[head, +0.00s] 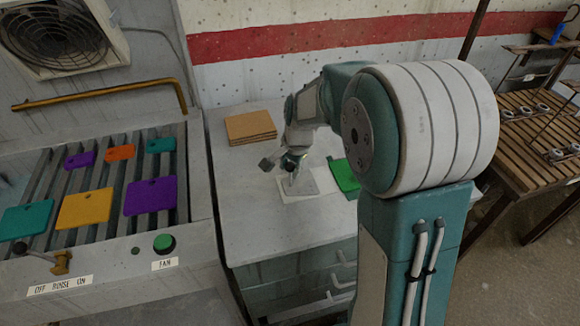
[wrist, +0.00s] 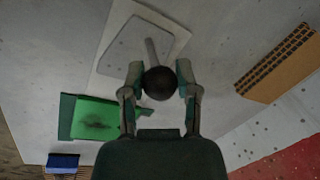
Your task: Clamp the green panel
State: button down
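The green panel (head: 343,175) lies on the grey cabinet top, partly hidden behind my arm in the head view. In the wrist view the green panel (wrist: 97,118) has a dark smudge, and a darker green edge shows beside it. A grey plate (wrist: 130,45) with an upright rod lies on a pale sheet; it also shows in the head view (head: 299,184). A black ball knob (wrist: 159,83) sits over the rod's near end. My gripper (wrist: 160,80) has a finger against each side of the knob. My gripper (head: 293,162) is above the plate, apart from the green panel.
A stack of brown boards (head: 250,127) lies at the back of the cabinet top (head: 240,205). A wooden slatted table (head: 520,135) stands at right.

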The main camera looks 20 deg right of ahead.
send_over(315, 182)
jog(key=shift+w+d, duration=0.3)
jog(key=shift+w, duration=0.05)
jog(key=shift+a, duration=0.1)
jog(key=c, duration=0.7)
grip_release()
jog(key=o, duration=0.4)
jog(key=shift+c, duration=0.2)
jog(key=shift+d, duration=0.25)
